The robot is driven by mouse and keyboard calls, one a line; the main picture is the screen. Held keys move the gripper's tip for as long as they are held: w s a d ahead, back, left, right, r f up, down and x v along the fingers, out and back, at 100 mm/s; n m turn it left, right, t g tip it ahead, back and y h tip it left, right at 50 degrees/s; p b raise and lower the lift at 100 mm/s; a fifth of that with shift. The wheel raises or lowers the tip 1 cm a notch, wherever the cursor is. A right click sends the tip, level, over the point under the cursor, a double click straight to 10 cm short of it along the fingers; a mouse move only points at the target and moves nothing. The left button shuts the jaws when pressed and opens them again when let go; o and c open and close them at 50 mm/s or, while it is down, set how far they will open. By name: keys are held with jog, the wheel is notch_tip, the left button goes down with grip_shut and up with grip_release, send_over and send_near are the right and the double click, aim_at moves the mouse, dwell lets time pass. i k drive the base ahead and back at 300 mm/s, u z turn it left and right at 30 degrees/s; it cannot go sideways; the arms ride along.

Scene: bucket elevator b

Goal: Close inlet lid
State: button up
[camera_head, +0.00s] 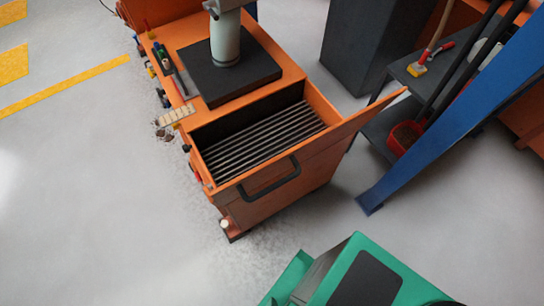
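An orange box-shaped inlet (320,101) is open at the top, and a dark slatted grate (262,140) shows inside it. An orange panel (378,110) rises at its right front edge and sticks out past the corner. It looks like the raised lid, seen nearly edge-on, but I cannot tell where it is hinged. A black bar handle (270,183) is on the front face of the box. Nothing covers the grate. My gripper is not in view, so its state and its distance from the inlet cannot be seen.
Behind the grate, a grey cylinder (226,40) stands on a black plate (245,72). Small tools line the left edge. A blue slanted beam (450,110) and a dark shelf (412,72) stand to the right. A green body (340,255) fills the lower edge. The left floor is clear.

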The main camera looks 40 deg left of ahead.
aim_at(239, 187)
jog(key=u, duration=0.75)
jog(key=k, duration=0.5)
jog(key=u, duration=0.4)
jog(key=i, duration=0.5)
